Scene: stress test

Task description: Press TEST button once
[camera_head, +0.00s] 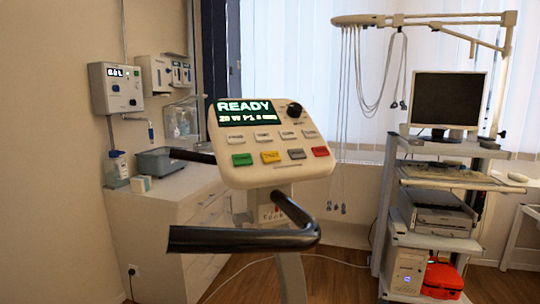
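A cream control panel (283,176) on a post faces me in the middle of the view. Its screen (245,111) reads READY, with a smaller line of text below. The upper row holds pale grey buttons. The lower row holds a green button (242,159), an orange button (271,156), a dark grey button (296,154) and a red button (320,151). The button labels are too small to read surely, so I cannot tell which is TEST. A black knob (294,110) sits right of the screen. Neither of my grippers is in view.
Black handlebars (245,239) stick out in front of the panel, below the buttons. A white cabinet (165,205) with a grey bin (174,161) stands at left. A cart with a dark monitor (448,100) stands at right, under an arm with hanging cables.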

